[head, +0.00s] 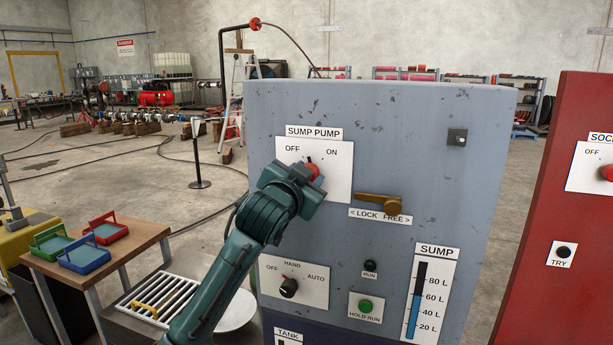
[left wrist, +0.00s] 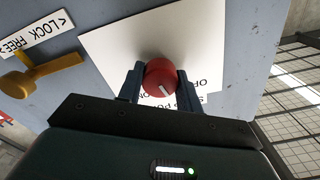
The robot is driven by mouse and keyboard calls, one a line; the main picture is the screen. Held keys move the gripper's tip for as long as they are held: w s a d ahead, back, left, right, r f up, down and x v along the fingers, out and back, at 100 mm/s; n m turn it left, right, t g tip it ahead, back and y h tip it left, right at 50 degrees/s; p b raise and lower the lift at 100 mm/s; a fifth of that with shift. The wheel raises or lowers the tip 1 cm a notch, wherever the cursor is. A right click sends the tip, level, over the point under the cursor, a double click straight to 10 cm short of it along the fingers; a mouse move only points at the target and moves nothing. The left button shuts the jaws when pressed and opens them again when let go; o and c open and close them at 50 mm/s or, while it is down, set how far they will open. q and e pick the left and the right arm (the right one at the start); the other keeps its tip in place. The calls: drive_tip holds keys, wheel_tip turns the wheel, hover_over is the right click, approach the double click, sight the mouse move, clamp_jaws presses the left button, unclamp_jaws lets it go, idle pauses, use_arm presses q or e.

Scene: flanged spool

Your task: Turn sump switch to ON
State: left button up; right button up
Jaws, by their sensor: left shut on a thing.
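The red sump switch knob (head: 314,169) is on a white SUMP PUMP plate (head: 340,185) with OFF at left and ON at right, on the grey cabinet. My left gripper (head: 308,178) is shut on this knob. In the left wrist view, the two fingers sit on either side of the knob (left wrist: 160,78). The white line on the knob points down and right there, toward the partly hidden, upside-down lettering near OFF. My gripper covers much of the knob in the head view. My right gripper is not in view.
A brass lever (head: 378,203) is just right of the plate, above a LOCK/FREE label (head: 380,215), its arm extending left. Below are a black HAND/AUTO knob (head: 288,287) and a green button (head: 365,306). A red cabinet (head: 570,220) stands at right.

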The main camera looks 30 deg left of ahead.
use_arm(q)
drive_tip(key=m, duration=0.5)
drive_tip(key=shift+m, duration=0.4)
drive_tip(key=m, duration=0.5)
drive_tip(key=shift+m, duration=0.3)
drive_tip(key=o, duration=1)
drive_tip(key=b+v, duration=0.5)
drive_tip(key=v, duration=0.8)
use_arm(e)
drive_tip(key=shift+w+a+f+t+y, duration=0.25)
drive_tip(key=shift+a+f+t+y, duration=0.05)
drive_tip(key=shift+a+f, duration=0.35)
